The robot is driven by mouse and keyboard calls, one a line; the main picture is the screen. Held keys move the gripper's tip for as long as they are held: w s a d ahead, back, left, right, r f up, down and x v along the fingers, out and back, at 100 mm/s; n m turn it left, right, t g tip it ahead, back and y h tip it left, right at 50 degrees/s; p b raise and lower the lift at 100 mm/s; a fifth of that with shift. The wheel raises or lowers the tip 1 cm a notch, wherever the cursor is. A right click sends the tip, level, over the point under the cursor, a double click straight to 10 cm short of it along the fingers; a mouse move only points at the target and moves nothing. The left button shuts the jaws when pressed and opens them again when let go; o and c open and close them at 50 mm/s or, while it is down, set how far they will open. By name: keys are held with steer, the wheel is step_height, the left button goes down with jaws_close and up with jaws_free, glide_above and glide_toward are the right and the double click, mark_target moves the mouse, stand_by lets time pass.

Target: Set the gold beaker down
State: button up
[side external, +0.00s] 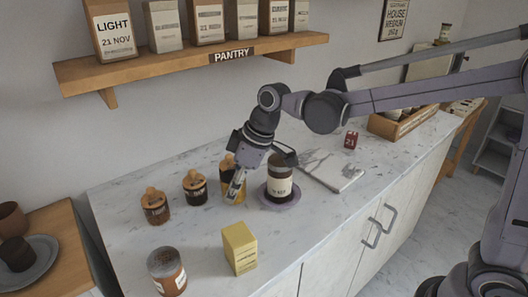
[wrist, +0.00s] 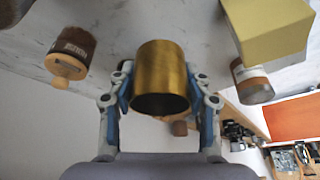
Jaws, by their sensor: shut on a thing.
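The gold beaker (wrist: 162,72) is held between the two fingers of my gripper (wrist: 162,95) in the wrist view, its dark mouth facing the camera. In the side external view the gold beaker (side external: 228,194) is partly hidden behind my gripper (side external: 237,186). It is at the counter (side external: 210,226), between a small dark jar and a large dark jar. I cannot tell whether its base touches the counter.
Jars with wooden knobs (side external: 155,207) (side external: 194,187) stand left of the beaker. The large labelled jar (side external: 279,186) stands on a purple saucer (side external: 283,206) to its right. A yellow box (side external: 239,248) and a brown canister (side external: 167,272) stand in front. A marble board (side external: 333,170) lies right.

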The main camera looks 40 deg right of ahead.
mark_target(231, 221)
steer(key=shift+f, duration=4)
steer(key=shift+f, duration=0.1)
steer(key=o, duration=1.2)
steer(key=v, duration=1.1)
steer(key=s+d+f+m+t+h, duration=0.1)
steer(key=s+d+m, duration=0.2)
steer(key=s+d, duration=0.1)
steer(key=s+d+m+t+h, duration=0.1)
steer(key=s+d+m, duration=0.2)
steer(key=s+d, duration=0.2)
steer(key=s+d+f+m+t+h, duration=0.1)
steer(key=s+d+m+t, duration=0.1)
steer(key=d, duration=0.4)
steer(key=shift+s+f+m, duration=0.2)
steer(key=shift+s+m, duration=0.05)
steer(key=shift+s, duration=0.45)
steer(key=shift+s+f+m, duration=0.2)
steer(key=shift+s+m, duration=0.05)
steer(key=shift+s, duration=0.45)
